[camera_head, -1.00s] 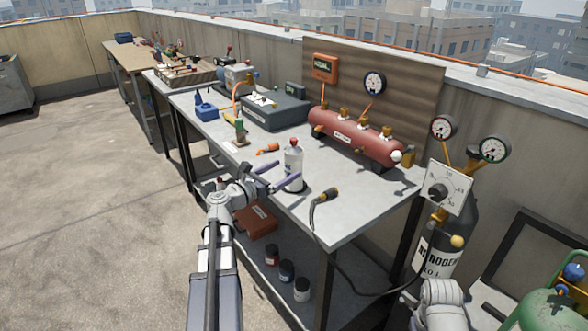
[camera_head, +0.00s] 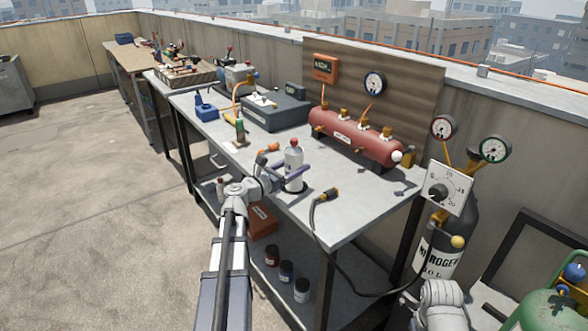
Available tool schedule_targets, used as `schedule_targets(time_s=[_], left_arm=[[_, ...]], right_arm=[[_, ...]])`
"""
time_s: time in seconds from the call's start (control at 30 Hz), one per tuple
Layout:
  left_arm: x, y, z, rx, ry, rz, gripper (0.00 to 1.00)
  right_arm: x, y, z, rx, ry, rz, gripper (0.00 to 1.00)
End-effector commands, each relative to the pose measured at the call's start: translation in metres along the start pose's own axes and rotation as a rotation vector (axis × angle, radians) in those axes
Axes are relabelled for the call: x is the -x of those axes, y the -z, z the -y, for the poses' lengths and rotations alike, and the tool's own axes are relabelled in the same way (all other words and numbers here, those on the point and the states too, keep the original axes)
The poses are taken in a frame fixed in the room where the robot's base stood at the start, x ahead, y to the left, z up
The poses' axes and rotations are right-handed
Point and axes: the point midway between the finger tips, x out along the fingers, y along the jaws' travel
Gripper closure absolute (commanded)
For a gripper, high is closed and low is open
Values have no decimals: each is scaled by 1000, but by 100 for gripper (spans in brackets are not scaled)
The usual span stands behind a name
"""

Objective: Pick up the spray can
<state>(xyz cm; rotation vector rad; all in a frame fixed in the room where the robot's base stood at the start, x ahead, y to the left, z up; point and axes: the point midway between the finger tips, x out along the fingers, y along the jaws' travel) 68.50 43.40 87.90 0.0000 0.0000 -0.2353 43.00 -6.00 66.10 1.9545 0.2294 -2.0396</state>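The spray can (camera_head: 293,157) is white with a red cap and stands upright near the front edge of the grey workbench (camera_head: 345,218). My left gripper (camera_head: 293,167) reaches in from the front left, its purple fingers open at the height of the can's body. The near finger crosses in front of the can, and the far finger runs behind it and is partly hidden. Whether the fingers touch the can is too small to tell. Part of my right arm shows at the bottom right; its gripper is out of view.
An orange-handled tool (camera_head: 267,149) lies just behind the can, left of it. A red manifold tank (camera_head: 355,138) and a grey case (camera_head: 275,110) stand farther back. Several jars (camera_head: 286,271) sit on the lower shelf.

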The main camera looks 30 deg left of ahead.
Motion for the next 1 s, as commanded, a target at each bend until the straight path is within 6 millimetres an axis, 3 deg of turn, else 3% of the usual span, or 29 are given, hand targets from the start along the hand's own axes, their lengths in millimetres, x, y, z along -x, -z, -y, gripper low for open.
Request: schedule_targets(time_s=[0.07, 0.6, 1.0], left_arm=[[0, 0, 0, 0, 0, 0, 38], [0, 0, 0, 0, 0, 0, 99], [0, -2, 0, 1, 0, 1, 100]], right_arm=[[0, 0, 0, 0, 0, 0, 50], [0, 0, 0, 0, 0, 0, 50], [2, 0, 0, 0, 0, 0, 50]])
